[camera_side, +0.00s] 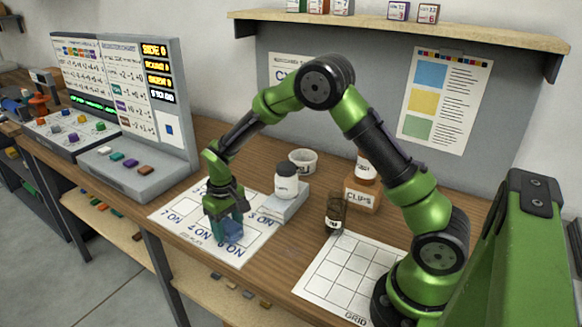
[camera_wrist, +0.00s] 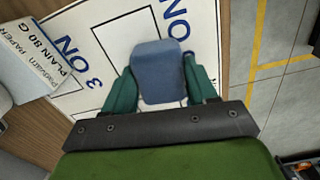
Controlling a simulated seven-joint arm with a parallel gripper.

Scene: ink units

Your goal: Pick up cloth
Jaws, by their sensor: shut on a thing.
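The cloth (camera_side: 231,231) is a small blue piece low over the white printed sheet, near the sheet's front edge. My gripper (camera_side: 226,217) points down over the sheet and is shut on the cloth. In the wrist view the blue cloth (camera_wrist: 160,72) sits between the two teal fingers of my gripper (camera_wrist: 161,85). The fingers partly hide its sides. I cannot tell whether the cloth touches the sheet.
The white printed sheet (camera_side: 170,216) lies under my gripper. A console (camera_side: 140,183) stands left.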

